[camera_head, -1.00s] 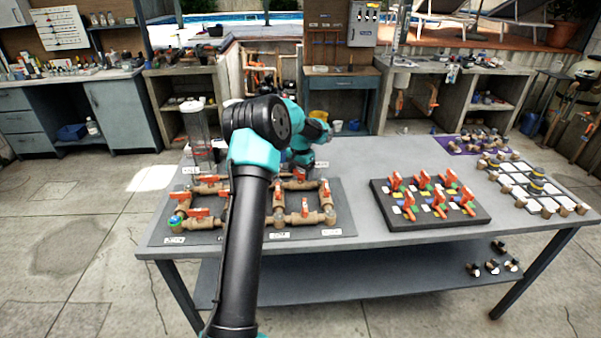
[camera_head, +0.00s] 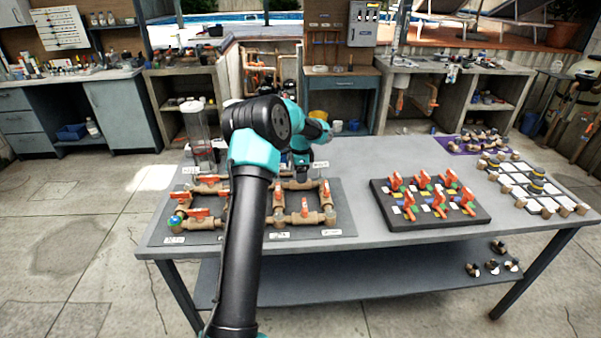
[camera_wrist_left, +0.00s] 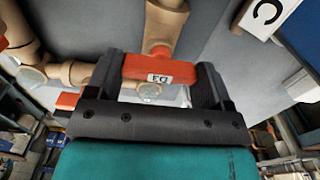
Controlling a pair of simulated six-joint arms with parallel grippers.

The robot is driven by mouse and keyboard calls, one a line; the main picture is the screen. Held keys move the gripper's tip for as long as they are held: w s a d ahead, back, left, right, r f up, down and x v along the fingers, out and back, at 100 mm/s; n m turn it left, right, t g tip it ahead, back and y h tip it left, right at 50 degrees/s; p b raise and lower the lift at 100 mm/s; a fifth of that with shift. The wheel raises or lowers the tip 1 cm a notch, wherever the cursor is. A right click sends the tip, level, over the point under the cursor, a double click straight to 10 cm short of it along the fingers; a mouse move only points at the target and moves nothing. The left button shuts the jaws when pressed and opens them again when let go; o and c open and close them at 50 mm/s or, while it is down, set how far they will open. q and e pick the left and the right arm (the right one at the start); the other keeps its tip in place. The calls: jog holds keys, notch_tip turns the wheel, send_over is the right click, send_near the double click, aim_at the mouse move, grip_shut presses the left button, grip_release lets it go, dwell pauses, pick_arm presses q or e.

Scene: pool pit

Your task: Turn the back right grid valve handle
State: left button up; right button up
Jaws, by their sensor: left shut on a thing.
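The pipe grid with red valve handles stands on a dark board (camera_head: 345,215) at the left of the table. My left gripper (camera_wrist_left: 160,76) reaches down at the back right of this grid. In the left wrist view its two dark fingers stand at either end of a red handle (camera_wrist_left: 158,68) with a small white label. The gripper is shut on that handle, which sits on a brown valve body (camera_wrist_left: 163,25). In the head view my gripper hides this handle. Other red handles show at the right side (camera_head: 324,188) and front (camera_head: 304,207) of the grid. My right gripper is not in view.
A clear cylinder (camera_head: 198,135) stands behind the grid. A dark block (camera_head: 425,222) with several red-handled valves lies to the right, with white mats of fittings (camera_head: 525,180) beyond it. The table is bare between the grid and the block.

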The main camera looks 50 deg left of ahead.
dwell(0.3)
pick_arm(q)
jog(key=o, duration=0.9)
notch_tip(320, 180, up, 18)
jog(key=shift+f, duration=0.25)
dwell(0.6)
